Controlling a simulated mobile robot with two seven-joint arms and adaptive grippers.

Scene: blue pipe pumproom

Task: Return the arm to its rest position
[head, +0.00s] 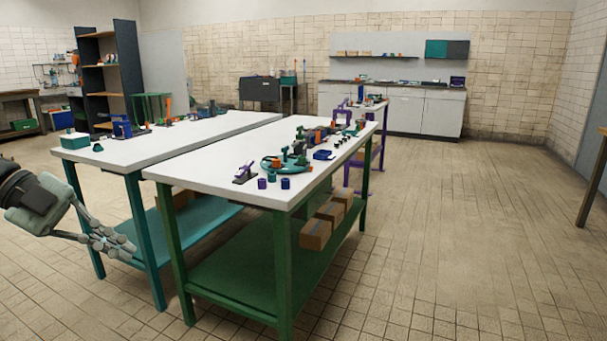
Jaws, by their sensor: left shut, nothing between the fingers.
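My left gripper (112,246) comes in from the left edge of the head view, below tabletop height. Its grey fingers are shut with nothing between them. It appears in front of the teal legs of the left table (165,139); whether it touches them I cannot tell. My right gripper is not in view.
A green-legged table (222,174) stands at the centre with several small parts on top and cardboard boxes (316,234) on its lower shelf. A dark shelf unit (126,62) and grey cabinets (395,106) stand at the back. The tiled floor (470,230) at right is clear.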

